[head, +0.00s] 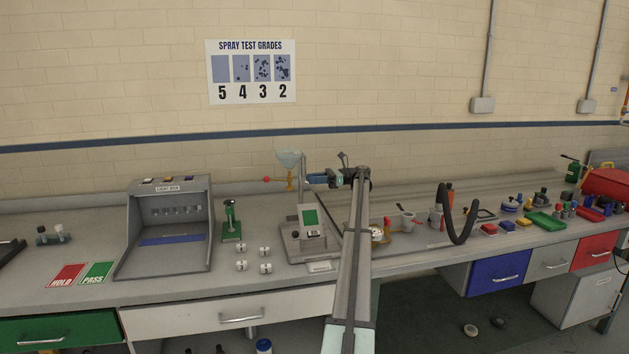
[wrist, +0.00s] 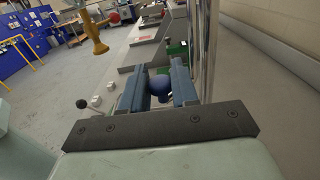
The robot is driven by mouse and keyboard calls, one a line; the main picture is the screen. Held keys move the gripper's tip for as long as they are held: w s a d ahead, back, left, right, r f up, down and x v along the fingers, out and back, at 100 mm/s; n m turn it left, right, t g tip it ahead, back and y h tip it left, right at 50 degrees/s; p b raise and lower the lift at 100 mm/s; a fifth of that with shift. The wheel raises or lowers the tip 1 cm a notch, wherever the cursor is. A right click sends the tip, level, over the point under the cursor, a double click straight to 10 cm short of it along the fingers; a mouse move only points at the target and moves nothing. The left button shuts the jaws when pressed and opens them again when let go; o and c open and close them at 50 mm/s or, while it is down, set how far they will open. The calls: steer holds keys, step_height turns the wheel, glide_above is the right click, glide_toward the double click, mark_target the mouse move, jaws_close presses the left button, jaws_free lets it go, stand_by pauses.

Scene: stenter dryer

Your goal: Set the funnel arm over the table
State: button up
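The pale funnel (head: 289,160) sits at the back of the spray tester, above a brass-coloured piece (head: 290,181). A thin rod with a red ball (head: 266,180) points left from there. A grey upright post (head: 303,168) stands just right of the funnel. The tester's table (head: 311,218), with a green face, is below and to the right of the funnel. My gripper (head: 312,180) is at the post, right of the funnel. In the wrist view, its blue fingers (wrist: 157,87) close on both sides of a dark blue ball knob (wrist: 159,86). What the knob joins is hidden.
A grey light box (head: 165,225) and a green stand (head: 231,222) are to the left. Several white pieces (head: 254,258) lie in front. A black curved handle (head: 458,215) and bench clutter are to the right. My arm covers the bench beside the tester.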

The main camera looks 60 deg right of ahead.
stand_by(0.3)
steer(key=shift+v, duration=3.7)
